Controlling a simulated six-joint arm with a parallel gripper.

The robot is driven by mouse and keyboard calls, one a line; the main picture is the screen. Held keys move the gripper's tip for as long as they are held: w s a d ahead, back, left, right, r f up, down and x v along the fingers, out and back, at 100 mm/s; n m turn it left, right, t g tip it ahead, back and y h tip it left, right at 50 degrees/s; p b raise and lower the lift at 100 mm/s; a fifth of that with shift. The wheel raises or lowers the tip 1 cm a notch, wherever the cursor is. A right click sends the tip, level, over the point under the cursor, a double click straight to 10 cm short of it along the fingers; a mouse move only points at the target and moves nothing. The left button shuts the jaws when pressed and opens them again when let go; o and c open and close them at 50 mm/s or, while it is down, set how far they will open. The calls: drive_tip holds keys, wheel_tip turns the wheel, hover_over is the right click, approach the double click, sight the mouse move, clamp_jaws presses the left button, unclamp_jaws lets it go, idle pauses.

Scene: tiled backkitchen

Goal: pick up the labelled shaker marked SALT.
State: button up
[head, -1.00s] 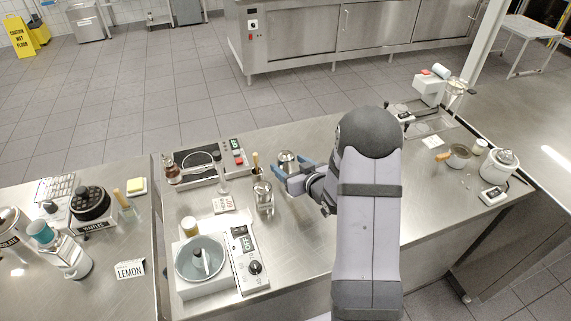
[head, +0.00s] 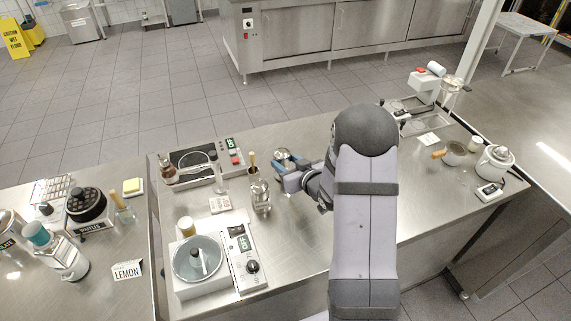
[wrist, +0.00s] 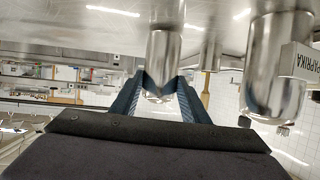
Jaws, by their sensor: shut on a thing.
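A small metal shaker (head: 282,154) is at the back middle of the steel counter. My gripper (head: 286,166), with blue fingers, is shut on it. In the wrist view the shiny metal shaker (wrist: 163,48) sits between the two blue fingers (wrist: 160,88). No lettering can be read on its visible side, so I cannot tell whether it is marked SALT. Whether its base touches the counter is unclear. A second metal shaker (head: 261,196) stands to the left and nearer; in the wrist view it is the large metal body (wrist: 275,80) at the right, beside a PAPRIKA label (wrist: 302,66).
A wooden-handled pot (head: 453,155) and white cooker (head: 494,163) stand at the right.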

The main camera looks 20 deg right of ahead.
drive_tip(key=shift+r+b, duration=0.5)
drive_tip(key=shift+r, duration=4.3)
